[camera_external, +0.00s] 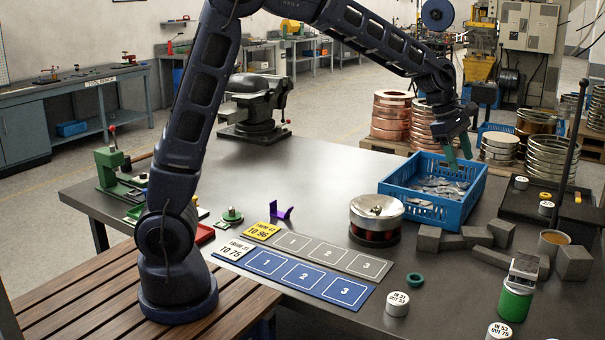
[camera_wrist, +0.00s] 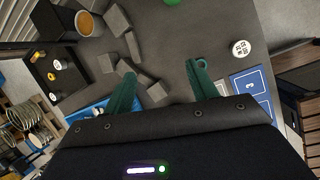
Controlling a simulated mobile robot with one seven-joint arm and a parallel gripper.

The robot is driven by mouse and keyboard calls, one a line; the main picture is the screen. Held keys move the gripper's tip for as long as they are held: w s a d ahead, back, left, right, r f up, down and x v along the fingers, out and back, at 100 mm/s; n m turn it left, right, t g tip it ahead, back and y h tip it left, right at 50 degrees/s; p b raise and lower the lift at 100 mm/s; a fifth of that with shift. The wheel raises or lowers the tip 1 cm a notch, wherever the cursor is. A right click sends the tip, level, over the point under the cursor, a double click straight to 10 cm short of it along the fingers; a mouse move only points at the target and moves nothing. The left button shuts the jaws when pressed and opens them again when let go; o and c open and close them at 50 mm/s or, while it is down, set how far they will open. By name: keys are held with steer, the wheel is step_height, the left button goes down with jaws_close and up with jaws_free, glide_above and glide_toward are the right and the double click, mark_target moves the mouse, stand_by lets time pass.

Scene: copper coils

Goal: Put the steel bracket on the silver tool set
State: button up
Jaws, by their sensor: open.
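Flat grey metal pieces (camera_external: 440,187) lie loose in a blue crate (camera_external: 432,210) on the right of the table. They look like steel parts; I cannot tell which is the bracket. A round silver-topped item with a dark and red base (camera_external: 377,227) stands left of the crate and may be the silver tool set. My gripper (camera_external: 458,150) is above the crate, fingers apart and empty. In the wrist view my gripper (camera_wrist: 161,75) shows both green fingers spread; the crate (camera_wrist: 88,112) is partly hidden behind the left finger and gripper body.
Grey blocks (camera_external: 463,238) stand in front of the crate. A green ring (camera_external: 415,279), white labelled cylinders (camera_external: 397,303) and a green can (camera_external: 515,302) stand nearer. The table's middle (camera_external: 310,170) is clear.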

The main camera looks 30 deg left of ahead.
steer(key=s+a+r+m+t, duration=0.1)
steer(key=s+a+r+m, duration=0.15)
steer(key=a, duration=0.75)
steer(key=s+a+r+m+y, duration=0.1)
steer(key=a+r+m, duration=0.15)
steer(key=a, duration=0.85)
steer(key=s+a+r+m+t, duration=0.15)
steer(key=a+r, duration=0.25)
steer(key=a, duration=0.6)
steer(key=s+a+f+m+y, duration=0.1)
steer(key=s+a+m, duration=0.3)
steer(key=s+a, duration=0.5)
steer(key=s+a+f+m+t+y, duration=0.1)
steer(key=s+a+f+m+y, duration=0.1)
steer(key=s+a, duration=0.8)
steer(key=shift+s+a+f+m+y, duration=0.25)
steer(key=shift+a+f+m, duration=0.45)
steer(key=shift+a+m, duration=0.35)
